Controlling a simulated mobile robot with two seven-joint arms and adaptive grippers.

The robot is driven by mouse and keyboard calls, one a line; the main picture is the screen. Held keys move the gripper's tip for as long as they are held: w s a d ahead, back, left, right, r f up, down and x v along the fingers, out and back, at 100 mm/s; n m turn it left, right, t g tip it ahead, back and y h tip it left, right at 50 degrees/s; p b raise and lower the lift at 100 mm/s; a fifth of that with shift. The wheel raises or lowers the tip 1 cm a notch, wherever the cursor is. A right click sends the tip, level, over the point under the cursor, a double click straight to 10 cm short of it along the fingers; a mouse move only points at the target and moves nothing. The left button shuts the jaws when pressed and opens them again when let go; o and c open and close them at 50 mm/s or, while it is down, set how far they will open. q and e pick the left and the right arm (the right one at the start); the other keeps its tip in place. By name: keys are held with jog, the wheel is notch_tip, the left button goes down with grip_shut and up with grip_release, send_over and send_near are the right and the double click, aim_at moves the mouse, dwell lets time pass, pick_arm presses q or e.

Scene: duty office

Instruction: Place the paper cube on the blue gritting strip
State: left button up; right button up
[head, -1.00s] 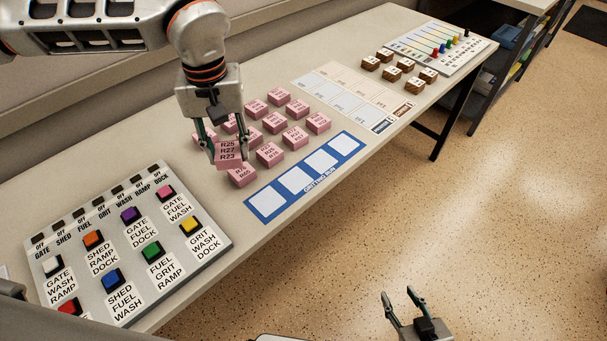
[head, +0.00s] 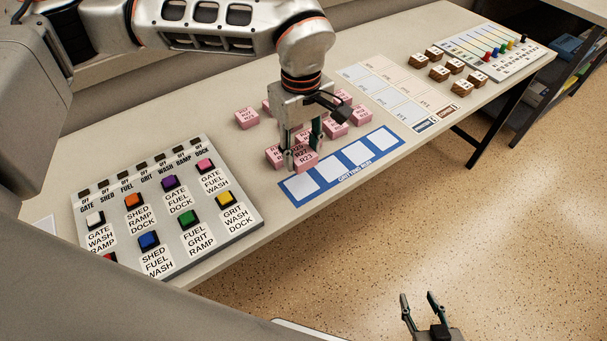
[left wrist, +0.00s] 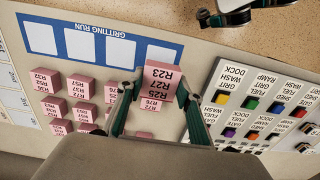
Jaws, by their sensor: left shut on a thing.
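My left gripper (head: 302,148) is shut on a pink paper cube (head: 306,161) marked R25, R27, R23. In the left wrist view the held cube (left wrist: 163,77) sits between the fingertips, beside the end of the blue gritting strip (left wrist: 102,48). In the head view the blue strip (head: 359,153), with a row of white squares, lies along the table's front edge; the cube shows just behind its left end. I cannot tell the cube's exact height. My right gripper (head: 425,302) is open and empty, low over the floor.
Several other pink cubes (head: 247,118) stand behind the strip, some hidden by my left gripper. A panel with coloured buttons (head: 240,225) lies to the left. Pale card strips (head: 385,85), brown cubes (head: 439,73) and a slider board (head: 495,58) lie to the right.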

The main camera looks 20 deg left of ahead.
aim_at(301, 153)
pick_arm(q)
notch_tip(301, 153, down, 4)
jog(key=shift+f, duration=2.2)
jog(key=shift+f, duration=0.1)
jog(key=shift+f, duration=0.1)
jog(key=o, duration=1.1)
notch_tip(301, 153, up, 12)
jog(key=shift+r, duration=0.2)
